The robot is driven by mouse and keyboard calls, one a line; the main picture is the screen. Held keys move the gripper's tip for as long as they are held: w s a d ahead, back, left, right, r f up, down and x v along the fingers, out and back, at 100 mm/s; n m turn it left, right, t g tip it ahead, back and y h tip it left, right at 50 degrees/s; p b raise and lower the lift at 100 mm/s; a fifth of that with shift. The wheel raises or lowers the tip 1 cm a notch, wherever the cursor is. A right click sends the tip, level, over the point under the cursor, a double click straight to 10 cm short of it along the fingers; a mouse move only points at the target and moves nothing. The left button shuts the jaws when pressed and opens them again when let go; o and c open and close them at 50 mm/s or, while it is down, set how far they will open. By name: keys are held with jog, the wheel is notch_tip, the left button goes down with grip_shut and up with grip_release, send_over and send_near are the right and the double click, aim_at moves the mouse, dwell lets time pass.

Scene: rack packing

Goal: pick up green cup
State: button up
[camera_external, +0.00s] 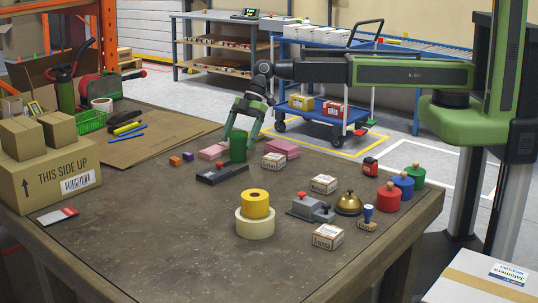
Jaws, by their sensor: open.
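The green cup (238,147) stands upright on the brown table (130,255), toward its far middle. My gripper (241,136) points down at the cup with its jaws open. One finger shows at the cup's left side and the other at its right, near the rim. At this size I cannot tell whether the fingers touch the cup.
A black stapler-like item with a red knob (222,174) lies just in front of the cup. Pink blocks (283,149) and a small white box (274,161) are close on its right. Tape rolls (255,213) stand nearer.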

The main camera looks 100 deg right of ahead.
aim_at(232, 155)
jog(key=b+x, duration=0.1)
jog(key=x, duration=0.1)
jog(key=b+x, duration=0.1)
jog(key=x, duration=0.1)
jog(key=shift+s+d+f+b, duration=0.15)
jog(key=shift+d+b, duration=0.15)
jog(key=shift+b, duration=0.05)
jog(key=shift+a+f, duration=0.2)
jog(key=shift+f, duration=0.05)
jog(key=shift+r, duration=0.2)
jog(key=c, duration=1.4)
jog(key=shift+c, duration=0.2)
